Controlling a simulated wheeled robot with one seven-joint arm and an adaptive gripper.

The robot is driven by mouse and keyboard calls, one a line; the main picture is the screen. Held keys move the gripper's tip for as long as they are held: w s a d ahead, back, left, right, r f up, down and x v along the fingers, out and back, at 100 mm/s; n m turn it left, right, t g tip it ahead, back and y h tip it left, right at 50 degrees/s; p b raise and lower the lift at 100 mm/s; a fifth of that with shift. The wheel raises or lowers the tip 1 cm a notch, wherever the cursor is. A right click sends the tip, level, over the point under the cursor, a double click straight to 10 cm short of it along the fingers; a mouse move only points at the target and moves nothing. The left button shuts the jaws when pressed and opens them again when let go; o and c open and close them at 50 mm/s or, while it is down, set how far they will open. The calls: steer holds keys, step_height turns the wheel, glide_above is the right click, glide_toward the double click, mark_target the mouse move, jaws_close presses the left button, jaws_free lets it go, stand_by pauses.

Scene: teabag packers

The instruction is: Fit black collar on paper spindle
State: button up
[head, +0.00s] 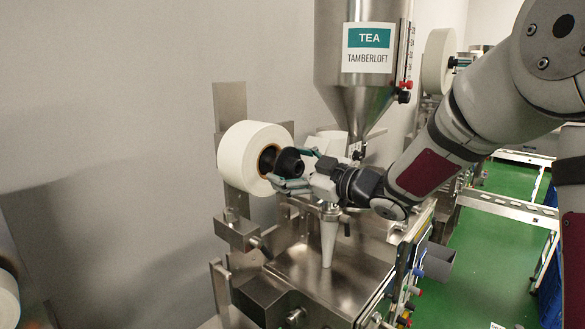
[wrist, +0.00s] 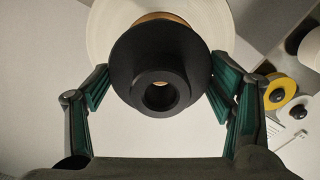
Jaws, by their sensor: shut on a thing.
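The black collar (head: 290,161) is held between the green fingers of my gripper (head: 293,168), in front of the white paper roll (head: 238,152). In the wrist view the collar (wrist: 135,62) is a wide black disc with a narrower hub and a central hole facing me. The fingers flank it left and right, and my gripper (wrist: 160,82) is shut on it. The paper roll (wrist: 100,25) and its brown core rim lie directly behind. A dark part shows at the roll's core in the head view. The spindle is mostly hidden, so I cannot tell whether the collar is around it.
The steel hopper (head: 358,75) with a tea label stands behind my gripper. A steel forming cone (head: 328,240) stands on the machine top below my wrist. A metal upright (head: 230,102) rises behind the roll. Another paper roll (head: 437,58) is farther back.

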steer(key=shift+b+x, duration=0.8)
steer(key=shift+x, duration=1.4)
steer(key=o, duration=1.3)
steer(key=shift+c, duration=0.2)
steer(key=v, duration=1.2)
steer(key=shift+r, duration=0.1)
